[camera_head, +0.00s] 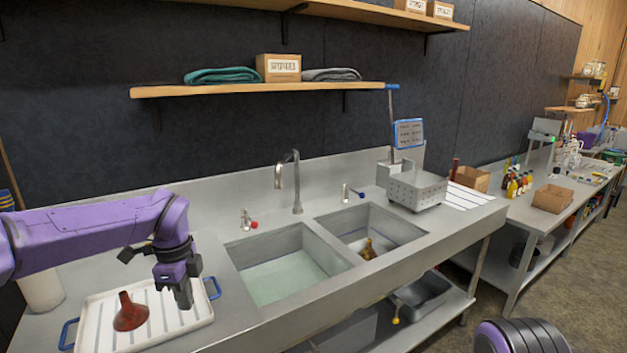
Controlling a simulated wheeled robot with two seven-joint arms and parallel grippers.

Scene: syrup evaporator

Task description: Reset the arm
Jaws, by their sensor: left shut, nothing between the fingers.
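My left arm reaches in from the left, purple with a dark gripper. My left gripper (183,297) is shut and empty. It points down above the right part of a white ribbed tray (95,333) with blue handles. A dark red funnel (130,313) stands on the tray, wide end down, left of the gripper and apart from it. Of my right arm only a rounded purple and black part shows at the bottom right; its gripper is not in view.
A steel sink has a left basin (285,278) with pale liquid and a right basin (372,229) holding a small brown bottle (368,250). A tall faucet (290,182) stands behind them. A perforated steel box (417,190) sits right. Another bench (540,215) carries bottles and a cardboard box (552,198).

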